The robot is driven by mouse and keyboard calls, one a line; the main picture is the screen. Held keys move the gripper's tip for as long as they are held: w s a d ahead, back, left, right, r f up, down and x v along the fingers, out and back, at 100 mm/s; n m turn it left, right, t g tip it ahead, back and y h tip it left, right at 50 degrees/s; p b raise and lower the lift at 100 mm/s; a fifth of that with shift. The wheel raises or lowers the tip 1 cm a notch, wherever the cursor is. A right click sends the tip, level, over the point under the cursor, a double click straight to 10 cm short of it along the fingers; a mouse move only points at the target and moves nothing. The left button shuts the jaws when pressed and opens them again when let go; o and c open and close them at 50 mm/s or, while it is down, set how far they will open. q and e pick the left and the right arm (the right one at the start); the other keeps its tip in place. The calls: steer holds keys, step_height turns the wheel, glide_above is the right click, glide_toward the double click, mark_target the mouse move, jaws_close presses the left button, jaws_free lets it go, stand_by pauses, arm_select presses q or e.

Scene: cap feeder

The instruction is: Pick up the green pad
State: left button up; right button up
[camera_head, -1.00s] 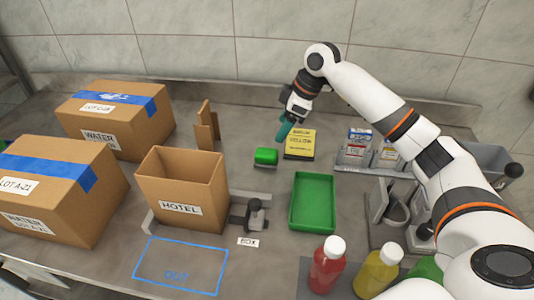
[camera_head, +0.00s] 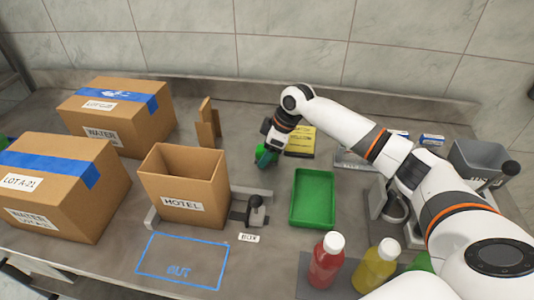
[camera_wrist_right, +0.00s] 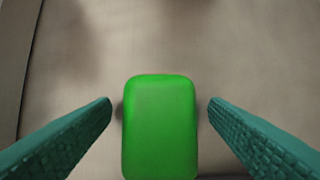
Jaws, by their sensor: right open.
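The green pad (camera_wrist_right: 159,128) is a bright green block with rounded corners. In the right wrist view it lies at the bottom middle, between the two teal fingers of my right gripper (camera_wrist_right: 160,110). The fingers are open, with a gap on each side of the pad. In the head view my right gripper (camera_head: 266,157) is over the pad's place on the table, and the pad (camera_head: 261,150) is mostly hidden behind it. My left gripper is not in view.
A green tray (camera_head: 331,199) lies in front and to the right. An open HOTEL box (camera_head: 160,185) stands to the left. A yellow sign or booklet (camera_head: 303,145) lies behind the arm. Red (camera_head: 326,265) and yellow (camera_head: 376,267) bottles stand at the front. The table behind the pad is fairly clear.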

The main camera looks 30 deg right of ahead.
steer(key=c, duration=1.1)
steer(key=shift+r, duration=0.15)
step_height(320, 180, up, 10)
steer(key=shift+f, duration=0.1)
steer(key=shift+o, duration=1.2)
steer(key=shift+c, duration=0.5)
